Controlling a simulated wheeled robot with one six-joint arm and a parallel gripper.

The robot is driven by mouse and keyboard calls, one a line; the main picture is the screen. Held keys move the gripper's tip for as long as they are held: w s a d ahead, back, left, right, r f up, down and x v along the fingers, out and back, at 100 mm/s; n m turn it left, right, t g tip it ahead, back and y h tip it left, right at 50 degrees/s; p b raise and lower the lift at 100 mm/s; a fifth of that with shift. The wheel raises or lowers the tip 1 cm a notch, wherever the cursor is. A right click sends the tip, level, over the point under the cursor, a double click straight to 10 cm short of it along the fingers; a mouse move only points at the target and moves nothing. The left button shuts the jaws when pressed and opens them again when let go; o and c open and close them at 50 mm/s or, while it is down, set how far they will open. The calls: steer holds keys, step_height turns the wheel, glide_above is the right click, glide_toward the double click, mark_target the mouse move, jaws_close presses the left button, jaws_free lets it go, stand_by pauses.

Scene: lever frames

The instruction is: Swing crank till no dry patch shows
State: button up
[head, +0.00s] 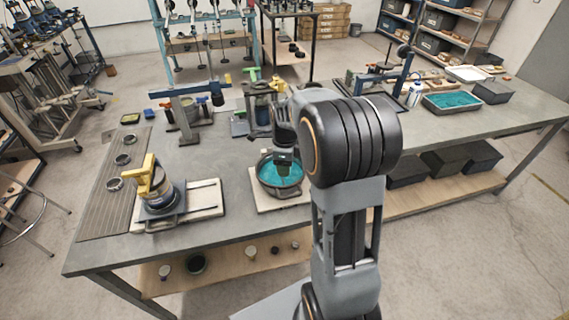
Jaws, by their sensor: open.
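A round dark pan (262,182) with teal contents (281,178) sits on a pale board on the bench. My gripper (286,168) hangs over the pan, pointing down, with its jaws open. The gripper and my arm hide part of the pan and whatever is behind it. No crank can be told for sure at the pan. A device with a yellow handle (150,178) on a round metal body stands on another pale board at the left. Whether the teal surface has a dry patch is too small and too covered to tell.
The grey bench (225,160) has bare room between the two boards. Behind the pan stand clamp-like stands (188,110) and jars. A teal-filled tray (452,102) and a white bottle (414,93) are at the right. A ribbed strip (108,200) with small cups lies at the left.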

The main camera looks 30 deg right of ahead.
jaws_close()
stand_by(0.3)
steer(key=shift+d+n, duration=0.1)
steer(key=shift+n, duration=0.2)
steer(key=d+n, duration=0.1)
steer(key=n, duration=0.2)
steer(key=shift+d+n, duration=0.4)
steer(key=n, duration=0.1)
steer(key=d+n, duration=0.1)
steer(key=n, duration=0.1)
steer(key=shift+w+d+n, duration=0.25)
steer(key=shift+w+n, duration=0.05)
steer(key=n, duration=0.1)
steer(key=w+d+n, duration=0.1)
steer(key=n, duration=0.1)
steer(key=shift+d, duration=0.15)
steer(key=shift+w+d+n, duration=0.25)
steer(key=shift+w+n, duration=0.05)
steer(key=shift+n, duration=0.65)
steer(key=shift+w+d+n, duration=0.2)
steer(key=shift+w+n, duration=0.1)
steer(key=shift+n, duration=0.65)
